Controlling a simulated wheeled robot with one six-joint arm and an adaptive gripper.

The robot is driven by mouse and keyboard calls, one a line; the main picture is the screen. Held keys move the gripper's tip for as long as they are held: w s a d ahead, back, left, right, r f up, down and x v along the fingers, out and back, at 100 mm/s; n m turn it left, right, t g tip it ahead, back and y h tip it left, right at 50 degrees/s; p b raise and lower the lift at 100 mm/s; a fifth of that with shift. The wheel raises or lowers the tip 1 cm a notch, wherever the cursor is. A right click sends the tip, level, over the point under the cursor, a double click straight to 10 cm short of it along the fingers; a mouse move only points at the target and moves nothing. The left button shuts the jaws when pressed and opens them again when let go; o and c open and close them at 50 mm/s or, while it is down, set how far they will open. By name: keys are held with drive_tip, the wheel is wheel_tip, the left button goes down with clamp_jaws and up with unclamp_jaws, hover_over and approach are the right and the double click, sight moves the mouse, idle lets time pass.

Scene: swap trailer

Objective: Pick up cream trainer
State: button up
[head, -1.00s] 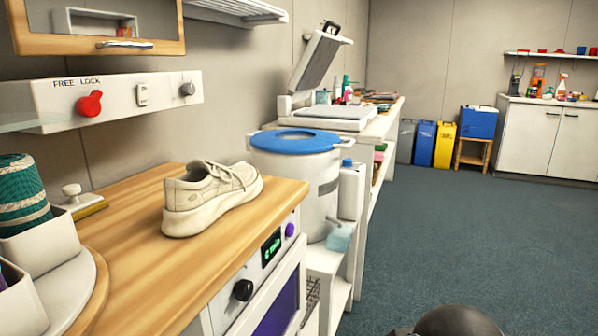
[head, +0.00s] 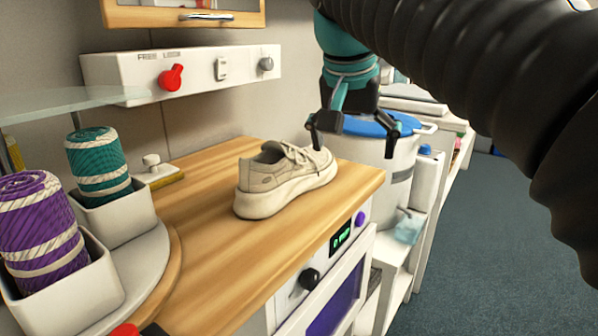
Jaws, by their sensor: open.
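The cream trainer (head: 284,186) stands upright on the wooden worktop (head: 215,250), its toe towards the right and its heel towards the left. My gripper (head: 352,148) hangs downward from my arm in the head view. Its two dark fingers are spread apart and empty. In the picture, the left finger is just above and beside the trainer's toe end, and the right finger shows in front of the blue-lidded bucket. I cannot tell whether the left finger touches the trainer.
A white bucket with a blue lid (head: 398,168) stands just beyond the worktop's end. Cones of purple yarn (head: 42,225) and green yarn (head: 98,160) stand in white holders at left. A control panel with a red knob (head: 171,78) is on the wall above.

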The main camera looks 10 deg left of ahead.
drive_tip(key=a+r, duration=0.3)
drive_tip(key=a, duration=0.4)
drive_tip(key=m, duration=0.2)
approach(269, 147)
drive_tip(key=f, duration=0.1)
drive_tip(key=shift+h, duration=0.3)
drive_tip(key=x, duration=0.8)
drive_tip(key=shift+f+p, duration=0.25)
drive_tip(key=shift+p, duration=0.05)
drive_tip(key=shift+s+x, duration=0.1)
drive_tip(key=shift+x, duration=1.3)
drive_tip(key=shift+s+x, duration=0.15)
drive_tip(key=shift+x, duration=1.3)
drive_tip(key=shift+d, duration=0.15)
drive_tip(key=c, duration=1.2)
drive_tip(key=shift+r, duration=0.1)
